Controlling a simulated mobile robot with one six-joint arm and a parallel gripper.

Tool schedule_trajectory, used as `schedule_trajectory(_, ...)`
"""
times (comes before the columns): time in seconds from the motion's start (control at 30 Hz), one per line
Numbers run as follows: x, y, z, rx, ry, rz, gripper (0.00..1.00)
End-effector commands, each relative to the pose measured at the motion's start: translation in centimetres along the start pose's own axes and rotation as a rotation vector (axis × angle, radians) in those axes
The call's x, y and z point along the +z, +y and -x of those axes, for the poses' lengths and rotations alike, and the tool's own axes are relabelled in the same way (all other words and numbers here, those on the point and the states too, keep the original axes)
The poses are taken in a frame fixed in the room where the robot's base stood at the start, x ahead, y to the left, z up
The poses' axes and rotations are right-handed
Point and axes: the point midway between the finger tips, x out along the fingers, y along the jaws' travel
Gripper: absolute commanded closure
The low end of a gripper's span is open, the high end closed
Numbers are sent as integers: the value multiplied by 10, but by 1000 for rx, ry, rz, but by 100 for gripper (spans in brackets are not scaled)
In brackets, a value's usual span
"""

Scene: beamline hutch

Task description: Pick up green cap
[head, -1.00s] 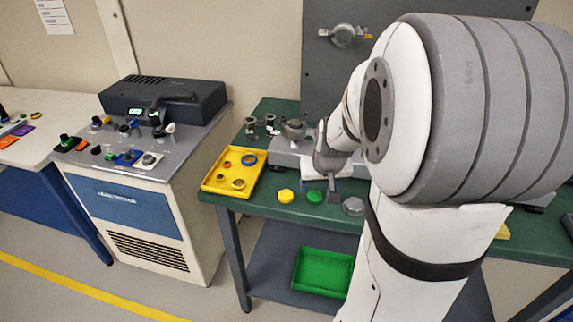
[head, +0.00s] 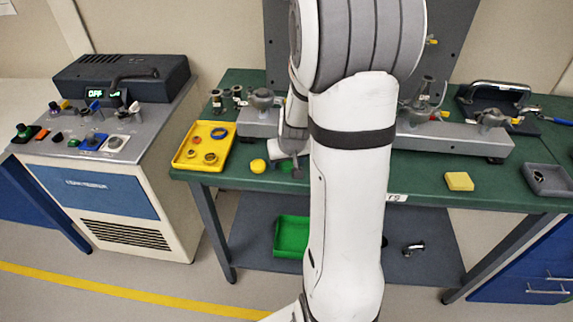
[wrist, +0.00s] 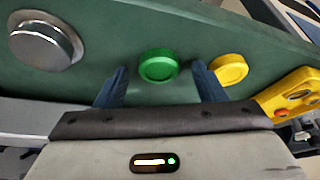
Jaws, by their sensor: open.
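The green cap (wrist: 158,66) lies on the green bench top in the wrist view, ahead of and between my open fingers. My gripper (wrist: 160,86) is open, with one dark finger on each side and nothing held. In the head view my gripper (head: 294,160) is low over the bench's front part, and the green cap (head: 285,166) is partly covered by it. A yellow cap (head: 258,165) lies just left of the green one. It also shows in the wrist view (wrist: 231,67), close to the right finger.
A silver round cap (wrist: 42,40) lies left of my fingers in the wrist view. A yellow tray (head: 183,166) with rings stands left on the bench. A yellow block (head: 459,181) lies right. A green bin (head: 291,232) sits on the lower shelf.

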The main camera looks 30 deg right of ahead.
Motion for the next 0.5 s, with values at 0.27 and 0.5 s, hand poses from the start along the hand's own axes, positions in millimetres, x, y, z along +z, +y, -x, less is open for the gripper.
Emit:
schedule_trajectory(0.27, 0, 0, 0, 0, 0, -1, 54)
schedule_trajectory(0.5, 0, 1, 0, 1, 0, -1, 74)
